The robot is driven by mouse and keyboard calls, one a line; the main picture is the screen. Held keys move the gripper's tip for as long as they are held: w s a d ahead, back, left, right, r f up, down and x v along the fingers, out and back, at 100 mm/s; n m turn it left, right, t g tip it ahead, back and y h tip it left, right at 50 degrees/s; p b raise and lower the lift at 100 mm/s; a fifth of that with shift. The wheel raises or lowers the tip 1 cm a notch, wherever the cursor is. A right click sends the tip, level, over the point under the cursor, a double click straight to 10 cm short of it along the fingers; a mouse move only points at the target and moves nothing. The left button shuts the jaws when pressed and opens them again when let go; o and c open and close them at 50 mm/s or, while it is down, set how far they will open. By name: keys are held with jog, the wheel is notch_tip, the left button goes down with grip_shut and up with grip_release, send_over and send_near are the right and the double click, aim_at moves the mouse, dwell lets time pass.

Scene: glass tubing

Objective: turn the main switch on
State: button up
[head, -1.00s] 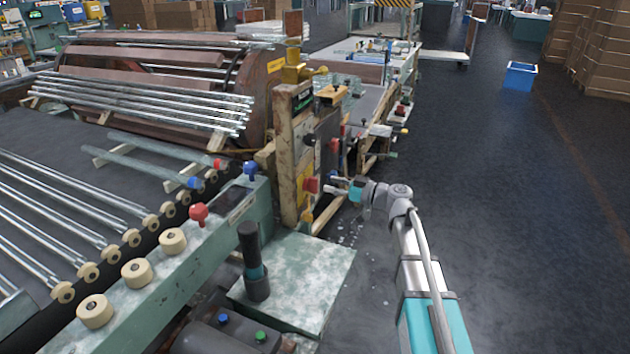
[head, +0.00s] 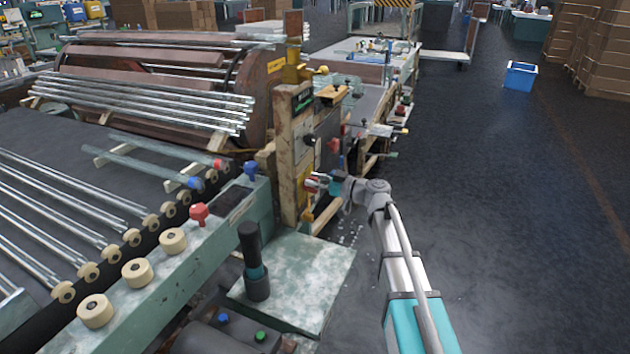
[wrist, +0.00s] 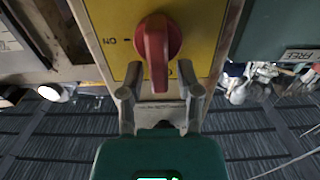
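The main switch is a red rotary knob (wrist: 157,45) on a yellow plate (wrist: 112,22). In the wrist view its handle points down towards my gripper (wrist: 160,80). An upside-down "ON" mark is to the left of the knob, and another mark below it is partly hidden. My gripper is open. Its two fingers appear on either side of the handle's lower end, with a gap on each side. In the head view my gripper (head: 322,179) is at the red knob (head: 311,185) on the post's side; contact cannot be told there.
The worn post (head: 288,150) carries a black knob (head: 309,140) and other controls above the switch. A green machine table (head: 310,285) with a black upright handle (head: 252,262) stands in front.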

grip_shut()
jog(key=shift+s, duration=0.1)
jog(key=shift+m, duration=0.4)
jog(key=m, duration=0.2)
jog(key=shift+w+d+f+m, duration=0.1)
jog(key=shift+w+m, duration=0.2)
jog(key=m, duration=0.3)
jog(key=shift+w+d+f+m+b, duration=0.1)
jog(key=shift+w+f+m+b, duration=0.1)
jog(key=shift+w+m+b, duration=0.15)
jog(key=m, duration=0.3)
jog(key=f+m+b, duration=0.1)
jog(key=m, duration=0.1)
jog(key=shift+w+d+m, duration=0.15)
jog(key=shift+w+m, duration=0.1)
jog(key=m, duration=0.2)
jog(key=f+m, duration=0.1)
jog(key=m, duration=0.2)
jog(key=shift+w+b, duration=0.1)
jog(key=shift+b, duration=0.3)
